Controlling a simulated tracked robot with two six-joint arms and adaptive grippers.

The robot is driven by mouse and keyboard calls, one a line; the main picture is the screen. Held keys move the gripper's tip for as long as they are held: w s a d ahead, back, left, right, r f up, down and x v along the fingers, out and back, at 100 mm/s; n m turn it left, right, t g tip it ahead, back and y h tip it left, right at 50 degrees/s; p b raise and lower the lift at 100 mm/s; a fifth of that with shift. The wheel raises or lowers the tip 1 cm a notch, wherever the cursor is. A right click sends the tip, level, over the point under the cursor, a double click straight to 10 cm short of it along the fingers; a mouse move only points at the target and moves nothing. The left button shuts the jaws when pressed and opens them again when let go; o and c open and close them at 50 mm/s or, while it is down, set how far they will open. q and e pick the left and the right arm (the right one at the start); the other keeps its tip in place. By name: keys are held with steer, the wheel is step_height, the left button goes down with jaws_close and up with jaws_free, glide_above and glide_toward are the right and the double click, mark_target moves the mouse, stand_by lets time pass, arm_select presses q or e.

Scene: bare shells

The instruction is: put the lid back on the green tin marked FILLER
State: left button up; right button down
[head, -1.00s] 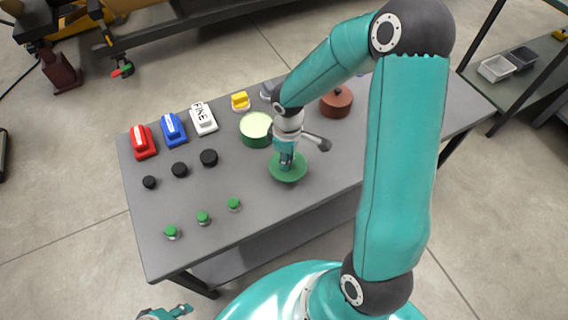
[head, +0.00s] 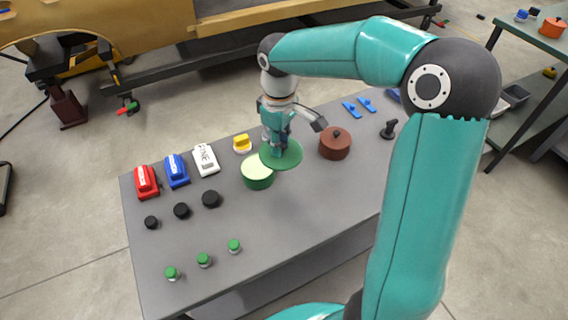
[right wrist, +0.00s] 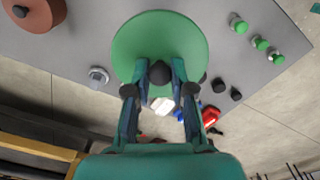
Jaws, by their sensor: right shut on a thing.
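The green tin (head: 257,180) stands open on the grey table, its pale inside showing. I cannot read any marking on it. My right gripper (head: 278,147) is shut on the dark knob (right wrist: 160,72) of the green lid (head: 287,156). It holds the lid up and to the right of the tin's opening in the head view, overlapping its far right rim. The lid looks above the table, but the exact gap is unclear. In the right wrist view the lid (right wrist: 160,38) hides the tin. My left gripper is not in view.
A brown lidded pot (head: 335,145) stands right of the lid. Red (head: 146,183), blue (head: 177,171) and white (head: 206,160) items and a yellow one (head: 242,144) line the far left. Black caps (head: 181,211) and green-topped jars (head: 204,260) stand nearer. The table's front middle is clear.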

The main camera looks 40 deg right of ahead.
steer(key=w+d+f+m+p, duration=0.2)
steer(key=w+f, duration=0.4)
steer(key=w, duration=0.6)
steer(key=shift+a+f+b, duration=0.2)
steer(key=shift+f+b, duration=0.95)
steer(key=shift+f, duration=1.4)
steer(key=shift+a+f+b, duration=0.15)
steer(key=shift+f+b, duration=0.95)
steer(key=shift+f, duration=1.45)
steer(key=shift+s+r, duration=0.1)
steer(key=shift+s, duration=0.05)
steer(key=shift+f, duration=0.2)
